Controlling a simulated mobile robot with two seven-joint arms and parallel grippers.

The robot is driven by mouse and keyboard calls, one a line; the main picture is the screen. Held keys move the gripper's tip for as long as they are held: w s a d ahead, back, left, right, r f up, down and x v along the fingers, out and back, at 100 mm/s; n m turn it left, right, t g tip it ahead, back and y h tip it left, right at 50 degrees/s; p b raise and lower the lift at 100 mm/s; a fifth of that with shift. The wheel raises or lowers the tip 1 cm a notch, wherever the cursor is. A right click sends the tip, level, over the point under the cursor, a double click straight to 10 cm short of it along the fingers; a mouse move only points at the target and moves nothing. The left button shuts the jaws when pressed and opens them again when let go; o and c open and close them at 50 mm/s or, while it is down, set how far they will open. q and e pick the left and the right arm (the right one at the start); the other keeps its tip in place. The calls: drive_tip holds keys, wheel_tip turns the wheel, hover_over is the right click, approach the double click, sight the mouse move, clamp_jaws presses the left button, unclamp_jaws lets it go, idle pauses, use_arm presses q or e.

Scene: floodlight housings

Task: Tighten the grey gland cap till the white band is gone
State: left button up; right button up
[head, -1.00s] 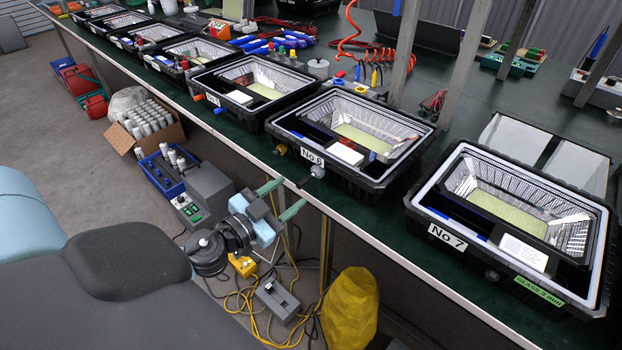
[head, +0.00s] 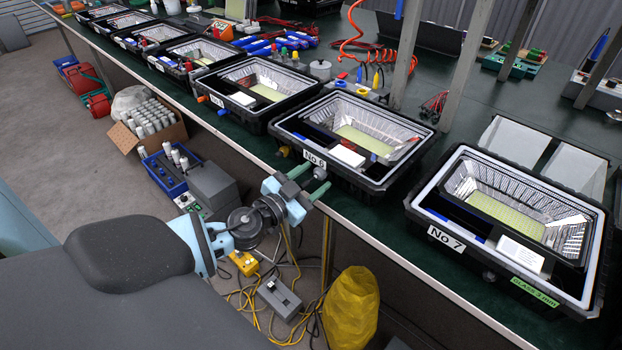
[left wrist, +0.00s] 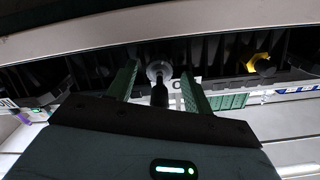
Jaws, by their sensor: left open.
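The grey gland cap (head: 320,173) is on the front wall of the housing marked No 6 (head: 290,124). In the left wrist view the cap (left wrist: 158,70) shows as a pale round piece with a dark stem below it. My left gripper (head: 311,180) is open at the front of that housing, its two green fingers pointing at the wall. In the left wrist view the cap sits between the fingers (left wrist: 160,77), with a gap visible on each side. I cannot make out a white band. My right gripper is not in view.
A yellow gland (left wrist: 260,63) is on the same bench side. Housing No 7 (head: 408,206) stands to the right, and more housings run away to the left. The bench edge (head: 385,245) lies below the housings. Yellow cables (head: 245,300) and a yellow bag (head: 351,308) are below.

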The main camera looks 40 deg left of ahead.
use_arm(q)
drive_tip(key=c, duration=1)
